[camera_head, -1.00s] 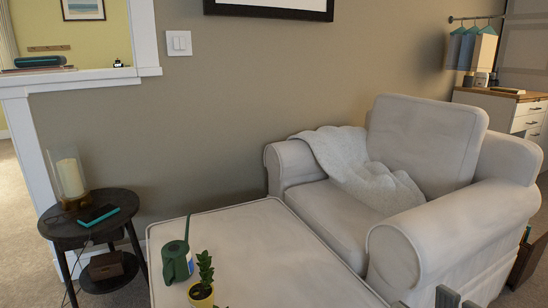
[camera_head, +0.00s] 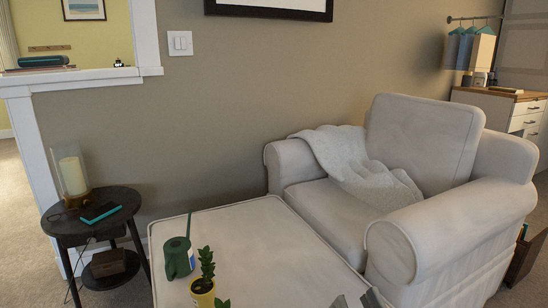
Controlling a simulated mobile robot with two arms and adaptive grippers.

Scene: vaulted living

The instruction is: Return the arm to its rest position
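My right gripper (camera_head: 358,300) shows only by its grey fingertips at the bottom edge, in front of the ottoman's right part. The tips stand apart with nothing seen between them; the rest of the hand and arm is out of the picture. My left gripper is not in view.
A pale ottoman (camera_head: 265,255) bears a green watering can (camera_head: 178,260) and a yellow-potted plant (camera_head: 203,290). An armchair (camera_head: 420,150) with a throw (camera_head: 355,165) stands behind at right. A dark side table (camera_head: 75,225) with a candle lamp (camera_head: 72,177) stands at left.

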